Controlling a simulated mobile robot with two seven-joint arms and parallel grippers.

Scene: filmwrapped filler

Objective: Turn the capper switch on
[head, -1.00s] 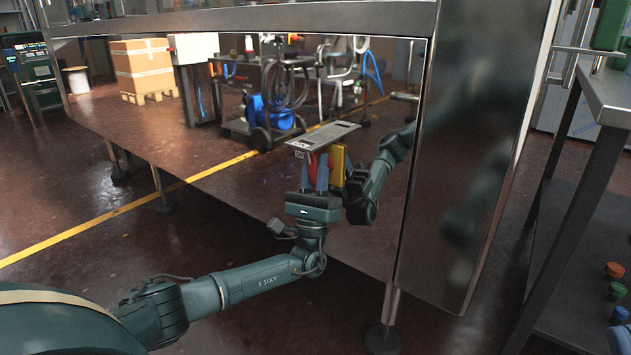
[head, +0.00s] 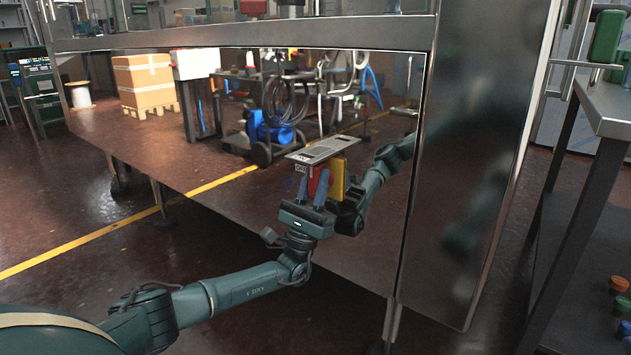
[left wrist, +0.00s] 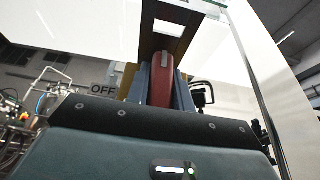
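The capper switch has a yellow body (head: 338,178) and a red knob (head: 317,187), under a grey plate (head: 321,150) on the shiny machine panel. My left gripper (head: 313,179) reaches up from below, tilted slightly right, with one finger on each side of the red knob. In the left wrist view the two fingers (left wrist: 161,72) flank the red knob (left wrist: 161,88) with no clear gap, so they look shut on it. The knob's contact faces are hidden by the fingers. My right gripper is not in view.
The mirror-like panel (head: 230,165) shows the room and what looks like my arm's reflection. A dark steel column (head: 480,160) stands to the right. A steel table (head: 603,105) with coloured caps below it is at far right. Open floor lies at left.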

